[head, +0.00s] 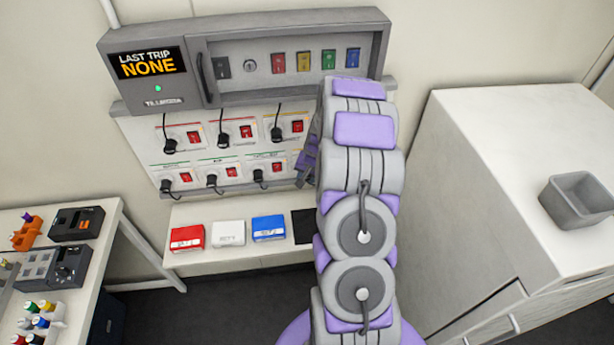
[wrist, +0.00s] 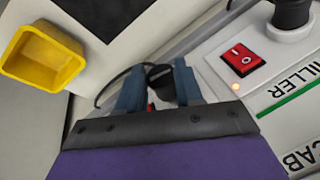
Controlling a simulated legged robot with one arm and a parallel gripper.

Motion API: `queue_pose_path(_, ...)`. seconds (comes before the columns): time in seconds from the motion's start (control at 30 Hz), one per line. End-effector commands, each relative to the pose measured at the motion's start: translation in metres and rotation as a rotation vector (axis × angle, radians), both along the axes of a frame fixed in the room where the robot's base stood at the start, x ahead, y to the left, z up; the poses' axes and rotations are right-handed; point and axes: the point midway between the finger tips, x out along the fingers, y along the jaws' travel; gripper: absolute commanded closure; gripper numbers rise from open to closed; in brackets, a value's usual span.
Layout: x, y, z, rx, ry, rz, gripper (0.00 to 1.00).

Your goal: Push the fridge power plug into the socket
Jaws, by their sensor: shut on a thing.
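My gripper (wrist: 158,88) is shut on a black plug (wrist: 160,72), held between its two blue fingers in the wrist view. A dark cable (wrist: 106,88) loops to the left of the fingers. A small red patch shows between the fingers, partly hidden. The socket panel (wrist: 222,88) lies at the right in the wrist view, but the socket in front of the held plug is hidden. In the head view the socket panel (head: 150,140) is on the wall, and my arm covers its right end, the held plug and most of my gripper. No fridge label is readable.
Several other black plugs (head: 170,146) with cables sit on the panel beside red switches (head: 194,137). A grey breaker box (head: 290,80) juts out above. Red (head: 187,238), white (head: 228,234) and blue (head: 268,228) boxes lie on the shelf below. A yellow bin (wrist: 42,55) shows in the wrist view.

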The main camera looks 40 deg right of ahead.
Motion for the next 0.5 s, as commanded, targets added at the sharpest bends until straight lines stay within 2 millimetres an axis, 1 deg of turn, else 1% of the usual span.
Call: queue_pose_path(0.5,0.0045,0.0071,0.0043,-0.001,-0.001,0.001,0.96)
